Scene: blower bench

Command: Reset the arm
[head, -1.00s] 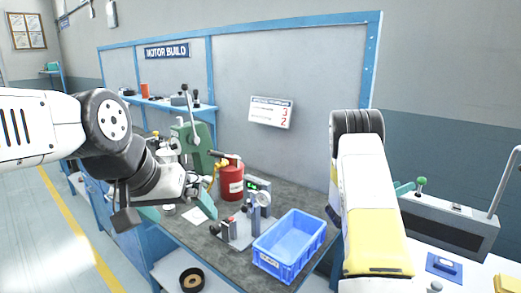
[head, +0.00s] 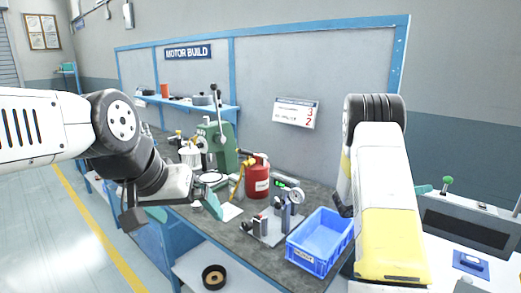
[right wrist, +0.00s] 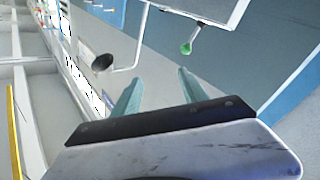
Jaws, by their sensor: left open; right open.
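My left arm comes in from the left in the head view. Its gripper (head: 184,209) is open and empty, with teal fingers apart in front of the bench's left front edge. My right arm is folded upright at the right in the head view, and its forearm hides most of its gripper; one teal fingertip (head: 424,189) shows beside it. In the right wrist view the right gripper (right wrist: 158,90) is open, with nothing between its fingers. A green-knobbed lever (right wrist: 186,48) on a machine shows beyond the fingertips.
The bench (head: 245,246) holds a blue bin (head: 318,262), a red canister (head: 257,181), a gauge fixture (head: 268,228) and a green press (head: 222,140). A black ring (head: 213,277) lies on the lower shelf. At the right, a white table carries a grey machine (head: 468,228) and a blue block (head: 470,261).

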